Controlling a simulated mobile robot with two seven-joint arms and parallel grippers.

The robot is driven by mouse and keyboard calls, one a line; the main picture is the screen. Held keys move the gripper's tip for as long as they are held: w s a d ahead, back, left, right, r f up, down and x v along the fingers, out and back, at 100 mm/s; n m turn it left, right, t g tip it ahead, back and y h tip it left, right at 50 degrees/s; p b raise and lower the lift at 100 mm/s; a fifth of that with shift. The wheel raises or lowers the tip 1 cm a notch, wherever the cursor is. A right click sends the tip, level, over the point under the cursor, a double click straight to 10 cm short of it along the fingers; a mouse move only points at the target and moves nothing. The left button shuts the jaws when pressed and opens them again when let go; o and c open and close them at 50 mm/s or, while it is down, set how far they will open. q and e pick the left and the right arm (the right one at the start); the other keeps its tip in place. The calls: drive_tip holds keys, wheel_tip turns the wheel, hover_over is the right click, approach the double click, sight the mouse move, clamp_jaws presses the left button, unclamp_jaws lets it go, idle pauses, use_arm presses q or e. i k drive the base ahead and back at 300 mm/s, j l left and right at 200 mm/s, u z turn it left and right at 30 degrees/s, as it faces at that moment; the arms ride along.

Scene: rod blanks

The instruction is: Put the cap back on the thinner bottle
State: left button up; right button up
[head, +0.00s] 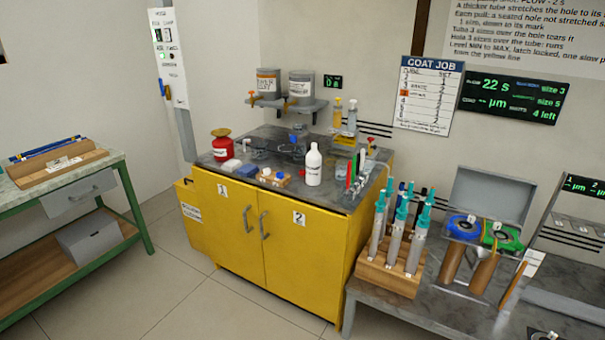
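A white bottle (313,167) with a label and a narrow neck stands upright on the dark top of the yellow cabinet (262,222), near its front edge. Its label is too small to read, so I cannot confirm that it is the thinner. Its top looks white and narrow, and I cannot tell whether a cap is on it. No loose cap can be made out for certain among the small items on the cabinet top. Neither of my grippers is in view.
A red can (222,148), blue and white pads and a small wooden block (274,178) stand left of the bottle. Upright coloured pens are close on its right. A wooden rack (388,272) of syringes stands on the right bench. Floor is clear before the cabinet.

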sight(314, 160)
drive_tip(key=i+j+z, duration=0.15)
drive_tip(key=z, duration=0.7)
drive_tip(key=i+j+z, duration=0.2)
drive_tip(key=j+z, duration=0.15)
drive_tip(key=j, duration=0.2)
drive_tip(key=i+j+z, duration=0.35)
drive_tip(key=j, duration=0.8)
drive_tip(key=j+z, duration=0.2)
drive_tip(key=j, duration=0.75)
drive_tip(key=i+j, duration=0.1)
drive_tip(key=j, duration=0.95)
drive_tip(key=i+j, duration=0.15)
drive_tip(key=j, duration=0.4)
